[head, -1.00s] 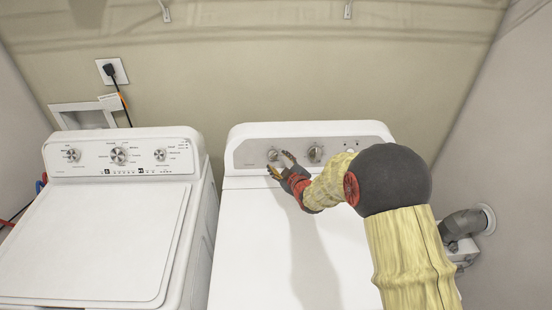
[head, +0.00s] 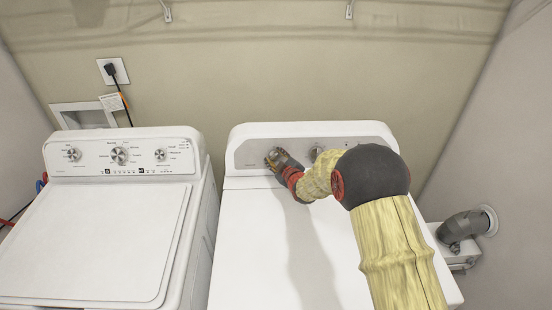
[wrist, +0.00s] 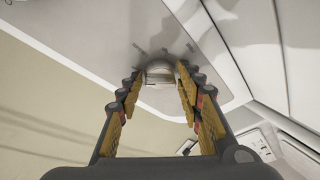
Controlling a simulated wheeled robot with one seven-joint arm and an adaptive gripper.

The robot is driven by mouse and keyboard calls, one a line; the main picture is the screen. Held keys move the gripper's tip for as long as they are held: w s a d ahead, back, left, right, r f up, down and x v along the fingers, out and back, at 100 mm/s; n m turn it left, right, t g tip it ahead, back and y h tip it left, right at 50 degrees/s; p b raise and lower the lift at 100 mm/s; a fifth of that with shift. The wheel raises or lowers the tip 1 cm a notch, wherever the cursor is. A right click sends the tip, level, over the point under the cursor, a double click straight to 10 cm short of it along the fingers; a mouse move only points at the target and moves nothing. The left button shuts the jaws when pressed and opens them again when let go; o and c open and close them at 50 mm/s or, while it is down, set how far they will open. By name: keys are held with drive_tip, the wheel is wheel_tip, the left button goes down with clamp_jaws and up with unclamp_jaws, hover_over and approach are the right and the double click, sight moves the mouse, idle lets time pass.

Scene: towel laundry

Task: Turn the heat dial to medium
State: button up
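The white dryer (head: 262,212) on the right has a grey control panel (head: 240,155) with a left dial and a middle dial (head: 316,153). My gripper (head: 272,158) is at the left dial, its fingers drawn in around it. In the wrist view, the round silver left dial (wrist: 159,73) sits between the two yellow-padded fingertips of my gripper (wrist: 160,80), one on each side, and they look to be touching it. The markings around the dial are too blurred to read, so its setting cannot be told.
A white washer (head: 95,240) with its own dials stands to the left, with a narrow gap between the machines. A wall outlet with a plug (head: 112,71) is behind it. A grey vent duct (head: 466,224) is at the right wall. The dryer top is clear.

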drive_tip(key=c, duration=0.6)
drive_tip(key=shift+c, duration=0.7)
drive_tip(key=shift+f+m+b, duration=0.1)
drive_tip(key=shift+m+b, duration=0.2)
drive_tip(key=shift+b, duration=0.25)
drive_tip(key=m+b, duration=0.1)
drive_tip(key=b, duration=0.1)
drive_tip(key=m+t+b, duration=0.1)
drive_tip(key=m, duration=0.1)
drive_tip(key=shift+a+f+h+b, duration=0.1)
drive_tip(key=shift+f+h+b, duration=0.1)
drive_tip(key=shift+h+b, duration=0.15)
drive_tip(key=m+t+h+b, duration=0.1)
drive_tip(key=m+b, duration=0.2)
drive_tip(key=m, duration=0.1)
drive_tip(key=shift+s+a, duration=0.1)
drive_tip(key=shift+m+t+h+b, duration=0.4)
drive_tip(key=shift+m+h+b, duration=0.15)
drive_tip(key=shift+m+b, duration=1.05)
drive_tip(key=shift+r+m, duration=0.1)
drive_tip(key=shift+m, duration=0.3)
drive_tip(key=o, duration=1.1)
